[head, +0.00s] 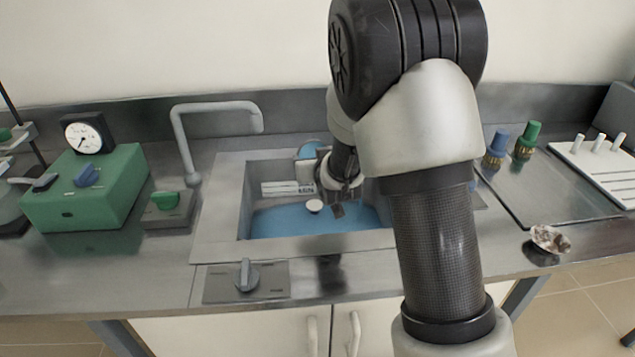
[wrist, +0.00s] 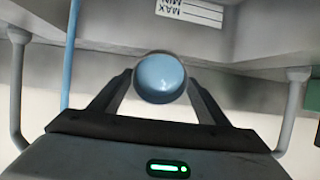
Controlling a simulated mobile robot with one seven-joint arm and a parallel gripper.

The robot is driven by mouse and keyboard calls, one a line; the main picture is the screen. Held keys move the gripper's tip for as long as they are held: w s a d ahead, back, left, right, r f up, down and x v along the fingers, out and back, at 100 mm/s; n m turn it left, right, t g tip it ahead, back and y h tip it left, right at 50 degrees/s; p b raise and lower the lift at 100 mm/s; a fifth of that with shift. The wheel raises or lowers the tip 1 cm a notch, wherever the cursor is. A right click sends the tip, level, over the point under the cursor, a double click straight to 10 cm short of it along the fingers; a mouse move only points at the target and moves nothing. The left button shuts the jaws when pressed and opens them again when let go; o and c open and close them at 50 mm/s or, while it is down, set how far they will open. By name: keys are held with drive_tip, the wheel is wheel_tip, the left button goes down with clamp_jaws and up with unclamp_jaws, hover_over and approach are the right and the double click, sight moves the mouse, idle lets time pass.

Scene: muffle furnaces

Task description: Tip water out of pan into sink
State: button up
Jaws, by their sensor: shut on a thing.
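The sink (head: 218,225) is set into the grey bench, with blue water (head: 285,222) in its basin and a MAX/MIN label on its back wall. My gripper (head: 326,203) is over the basin. In the wrist view my gripper (wrist: 160,92) is shut on a small round blue-grey piece, which I take to be the pan (wrist: 160,77). In the head view the pan is a small pale round shape (head: 314,206) against the water. I cannot tell its tilt or whether water is in it. My arm hides the right part of the sink.
A tap (head: 183,140) rises at the sink's left. A green box with a gauge (head: 85,185) stands further left. A knob plate (head: 246,282) lies in front.

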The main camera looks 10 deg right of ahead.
idle(0.4)
drive_tip(key=shift+w+r+g+p, duration=0.2)
drive_tip(key=shift+r+g+p, duration=0.15)
drive_tip(key=shift+p, duration=0.7)
drive_tip(key=g+p, duration=0.1)
drive_tip(key=p, duration=0.1)
drive_tip(key=g+p, duration=0.1)
drive_tip(key=p, duration=0.2)
drive_tip(key=shift+w, duration=0.4)
drive_tip(key=shift+w+g+p, duration=0.2)
drive_tip(key=shift+g+p, duration=0.45)
drive_tip(key=shift+p, duration=0.45)
drive_tip(key=shift+f, duration=0.15)
drive_tip(key=shift+f, duration=0.1)
